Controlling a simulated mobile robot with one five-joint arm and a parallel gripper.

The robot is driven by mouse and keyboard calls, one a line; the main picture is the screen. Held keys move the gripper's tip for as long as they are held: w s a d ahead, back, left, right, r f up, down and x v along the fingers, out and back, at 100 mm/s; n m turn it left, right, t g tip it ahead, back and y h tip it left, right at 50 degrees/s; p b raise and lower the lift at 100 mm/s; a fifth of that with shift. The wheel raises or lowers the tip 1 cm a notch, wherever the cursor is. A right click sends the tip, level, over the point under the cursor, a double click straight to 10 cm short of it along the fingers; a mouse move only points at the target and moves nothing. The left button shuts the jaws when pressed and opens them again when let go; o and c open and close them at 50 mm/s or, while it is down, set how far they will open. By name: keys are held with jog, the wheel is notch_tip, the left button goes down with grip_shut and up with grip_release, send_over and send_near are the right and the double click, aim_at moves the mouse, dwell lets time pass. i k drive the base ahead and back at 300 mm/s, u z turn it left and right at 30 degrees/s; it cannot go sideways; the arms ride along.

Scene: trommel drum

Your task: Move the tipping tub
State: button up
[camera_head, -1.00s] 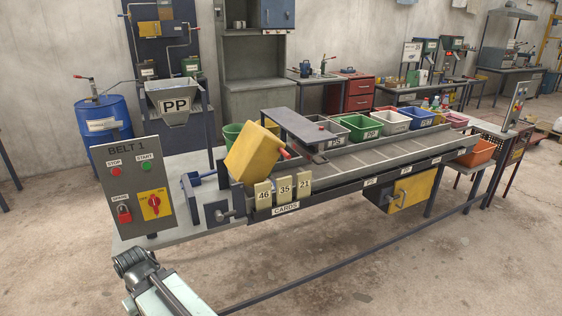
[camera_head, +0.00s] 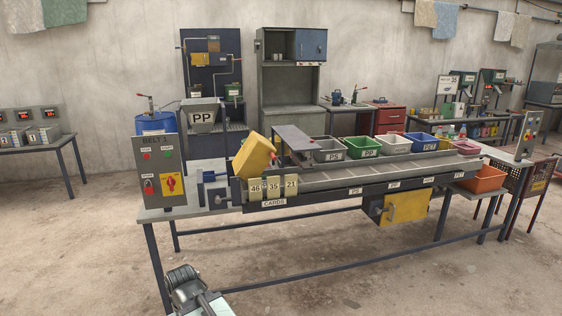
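A yellow tub (camera_head: 254,157), which looks like the tipping tub, sits tilted at the left end of the conveyor belt (camera_head: 345,176). A small red part, perhaps a handle, shows on its right side. Part of my arm shows at the bottom edge, well in front of the bench and apart from the tub. My gripper cannot be made out.
A BELT 1 control panel (camera_head: 160,169) stands left of the tub. Number cards (camera_head: 273,188) hang in front of it, and a dark raised plate (camera_head: 294,137) is to its right. Colored bins (camera_head: 396,144) line the belt's back. Floor in front (camera_head: 400,285) is clear.

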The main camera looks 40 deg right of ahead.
aim_at(258, 151)
jog(key=u, duration=2.8)
jog(key=k, duration=2.95)
jog(key=z, duration=2.65)
jog(key=i, duration=1.05)
jog(key=u, duration=0.05)
